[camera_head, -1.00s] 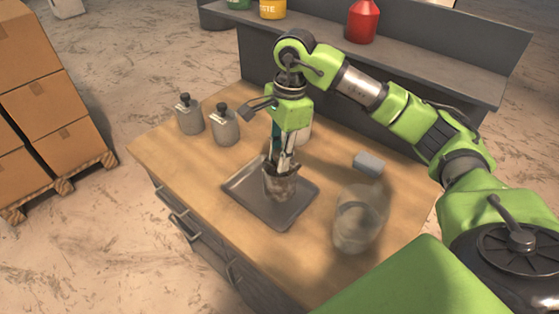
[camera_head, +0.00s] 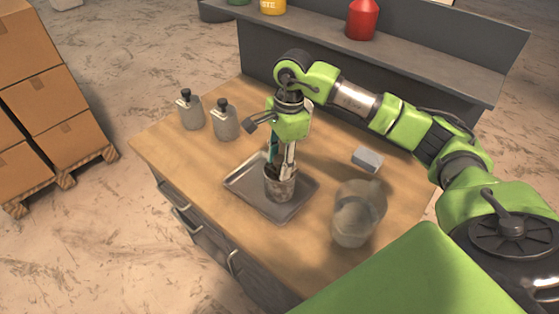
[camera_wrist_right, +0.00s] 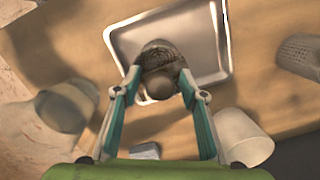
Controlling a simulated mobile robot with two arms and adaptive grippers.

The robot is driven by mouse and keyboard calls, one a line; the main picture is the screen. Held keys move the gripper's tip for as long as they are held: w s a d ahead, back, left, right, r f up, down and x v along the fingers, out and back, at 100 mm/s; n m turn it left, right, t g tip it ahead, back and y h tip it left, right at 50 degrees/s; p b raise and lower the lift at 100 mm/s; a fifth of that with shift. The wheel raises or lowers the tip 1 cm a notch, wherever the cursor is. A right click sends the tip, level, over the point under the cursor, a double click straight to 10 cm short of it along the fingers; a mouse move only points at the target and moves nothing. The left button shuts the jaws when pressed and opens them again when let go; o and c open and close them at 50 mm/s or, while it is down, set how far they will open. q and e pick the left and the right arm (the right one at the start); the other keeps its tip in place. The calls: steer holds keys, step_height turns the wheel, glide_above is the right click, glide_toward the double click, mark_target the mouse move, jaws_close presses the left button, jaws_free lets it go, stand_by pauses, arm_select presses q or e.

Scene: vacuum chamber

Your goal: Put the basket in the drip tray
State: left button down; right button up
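The basket (camera_head: 280,185), a small dark mesh cup, is upright over the middle of the grey metal drip tray (camera_head: 246,187). Its base looks to be at the tray floor, but I cannot tell for sure if it touches. My right gripper (camera_head: 283,168) points straight down from above, its fingers at the basket's rim. In the right wrist view the fingertips (camera_wrist_right: 160,74) close against opposite sides of the basket (camera_wrist_right: 160,50), with the tray (camera_wrist_right: 215,80) beneath. My left gripper is not in view.
A clear jug (camera_head: 358,214) stands right of the tray, with a grey block (camera_head: 367,159) behind it. Two grey flasks (camera_head: 225,121) stand at the table's back left. A white cup (camera_wrist_right: 243,138) shows in the right wrist view. Bare wood lies left of the tray.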

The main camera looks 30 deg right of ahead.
steer(key=shift+r, duration=0.1)
steer(key=shift+r, duration=0.15)
steer(key=r+b, duration=0.1)
steer(key=r, duration=0.2)
steer(key=d+r+b, duration=0.1)
steer(key=r, duration=0.3)
steer(key=r+b, duration=0.1)
steer(key=r, duration=0.2)
steer(key=shift+d+r, duration=0.15)
steer(key=shift+r, duration=0.2)
steer(key=shift+d+r, duration=0.1)
steer(key=shift+r, duration=0.4)
